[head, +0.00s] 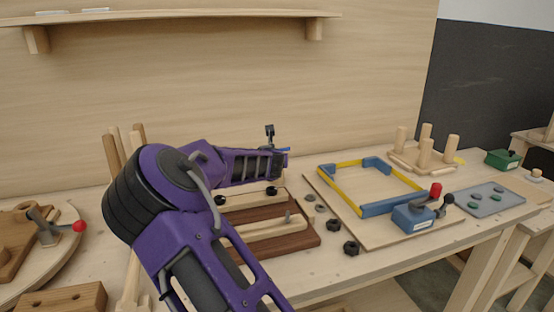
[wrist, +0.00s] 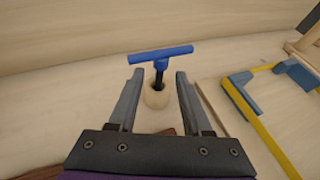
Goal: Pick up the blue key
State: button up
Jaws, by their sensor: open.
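The blue key (wrist: 160,55) is a T shape with a blue crossbar and a dark shank. In the wrist view its shank stands in a round pale wooden piece (wrist: 156,98). My gripper (wrist: 158,75) is open, with one finger on each side of the shank and wooden piece, below the crossbar in the picture. Neither finger visibly touches the key. In the head view my purple arm hides most of this spot, and only a bit of blue (head: 286,150) shows by the gripper.
A blue and yellow frame (head: 378,208) lies on a board to the right, with a blue clamp (head: 412,217) at its corner. Dark knobs (head: 351,248) lie in front. A dark brown board (head: 308,236) with a pale bar is under my arm. A shelf (head: 180,15) hangs above.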

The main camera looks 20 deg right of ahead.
jog(key=shift+x, duration=1.45)
jog(key=shift+c, duration=0.2)
grip_shut()
